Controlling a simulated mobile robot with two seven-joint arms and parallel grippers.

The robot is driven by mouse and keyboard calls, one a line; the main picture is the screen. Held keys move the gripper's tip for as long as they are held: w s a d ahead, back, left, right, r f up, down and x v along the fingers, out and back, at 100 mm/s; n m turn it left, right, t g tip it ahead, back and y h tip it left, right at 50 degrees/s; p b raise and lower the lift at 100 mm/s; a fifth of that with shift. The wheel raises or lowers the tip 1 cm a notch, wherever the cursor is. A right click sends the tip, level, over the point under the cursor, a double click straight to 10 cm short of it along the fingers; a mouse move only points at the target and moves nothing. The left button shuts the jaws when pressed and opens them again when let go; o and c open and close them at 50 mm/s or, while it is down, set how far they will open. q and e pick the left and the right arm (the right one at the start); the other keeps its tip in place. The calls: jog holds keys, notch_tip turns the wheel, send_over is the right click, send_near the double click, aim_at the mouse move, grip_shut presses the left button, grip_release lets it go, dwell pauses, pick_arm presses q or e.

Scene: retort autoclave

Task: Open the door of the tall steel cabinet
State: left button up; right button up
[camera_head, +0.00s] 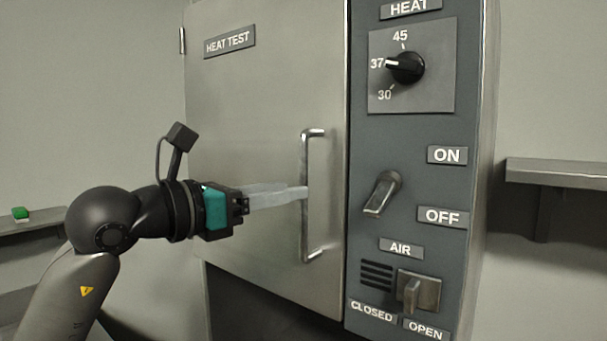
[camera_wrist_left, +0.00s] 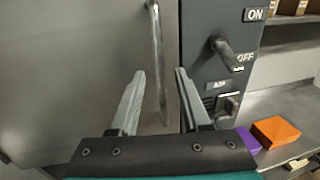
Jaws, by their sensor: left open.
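The tall steel cabinet has a brushed steel door (camera_head: 255,120) labelled HEAT TEST, which looks shut with its right edge along the dark control panel (camera_head: 420,135). A hinge shows at its upper left. A vertical bar handle (camera_head: 306,225) stands near the door's right edge. My left gripper (camera_head: 304,193) reaches in from the left with its fingertips at the middle of the handle. In the left wrist view the open fingers (camera_wrist_left: 159,74) stand on either side of the handle (camera_wrist_left: 156,40), apart from each other. Whether either finger touches the bar is unclear. My right gripper is out of view.
The panel carries a black heat dial (camera_head: 407,67), an ON/OFF lever (camera_head: 382,194) and an air knob (camera_head: 413,293). A grey shelf (camera_head: 555,172) is at the right. The left wrist view shows orange (camera_wrist_left: 275,131) and purple (camera_wrist_left: 247,140) boxes on a lower surface at the right.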

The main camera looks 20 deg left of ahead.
pick_arm(q)
jog(key=shift+p+x, duration=0.6)
jog(key=shift+x, duration=1.75)
grip_shut()
